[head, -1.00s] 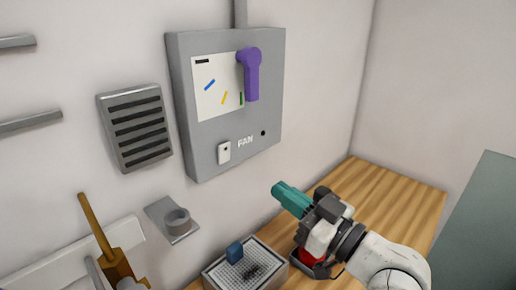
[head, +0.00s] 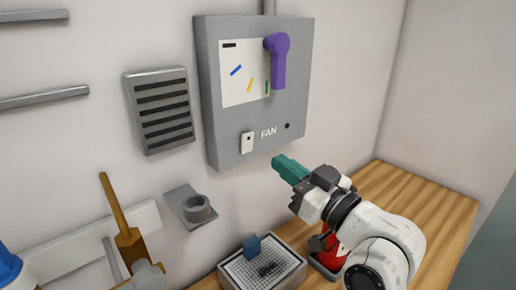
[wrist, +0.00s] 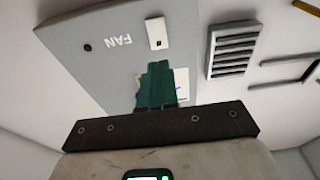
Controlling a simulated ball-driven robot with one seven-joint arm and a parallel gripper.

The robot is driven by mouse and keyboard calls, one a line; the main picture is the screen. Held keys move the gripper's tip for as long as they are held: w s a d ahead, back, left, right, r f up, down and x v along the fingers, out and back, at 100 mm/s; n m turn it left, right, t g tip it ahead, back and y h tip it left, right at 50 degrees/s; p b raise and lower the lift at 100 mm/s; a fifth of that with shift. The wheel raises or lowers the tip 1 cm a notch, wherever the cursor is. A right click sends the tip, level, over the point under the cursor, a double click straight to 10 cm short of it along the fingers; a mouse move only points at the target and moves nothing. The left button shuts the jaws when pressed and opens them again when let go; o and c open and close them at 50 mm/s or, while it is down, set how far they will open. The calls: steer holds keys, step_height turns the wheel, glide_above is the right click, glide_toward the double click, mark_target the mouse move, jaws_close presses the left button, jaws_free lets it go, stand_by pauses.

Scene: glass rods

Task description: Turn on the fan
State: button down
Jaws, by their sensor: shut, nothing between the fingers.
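The grey fan control box (head: 219,120) is mounted on the wall, with a purple lever (head: 279,65) hanging down at its upper right. A small white switch (head: 247,142) sits at its lower left beside the word FAN, with a dark round spot (head: 287,126) to the right. My gripper (head: 276,161) has teal fingers, shut and empty, just below the box's lower edge and apart from it in the head view. In the wrist view the shut fingers (wrist: 154,66) point toward the white switch (wrist: 155,33), which appears just beyond their tips. They hide part of the panel's paper.
A slatted vent (head: 160,108) is on the wall left of the box. Below are a wall-mounted ring holder (head: 193,206), a brush-like tool (head: 128,238) and a tray (head: 290,281) holding a blue block (head: 252,247). A red object (head: 327,258) stands behind my arm. The wooden counter (head: 425,212) is clear at right.

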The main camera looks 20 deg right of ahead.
mark_target(248, 136)
steer(key=p+x, duration=0.1)
steer(key=x, duration=0.7)
steer(key=shift+p, duration=0.3)
steer(key=shift+r, duration=0.1)
steer(key=shift+w+r+g+p, duration=0.25)
steer(key=shift+r+p, duration=0.2)
steer(key=shift+p, duration=0.7)
steer(key=shift+r+g+h+p, duration=0.3)
steer(key=shift+g+p, duration=0.15)
steer(key=shift+p, duration=0.75)
steer(key=shift+f+b, duration=0.4)
steer(key=shift+b, duration=0.15)
steer(key=shift+a, duration=0.1)
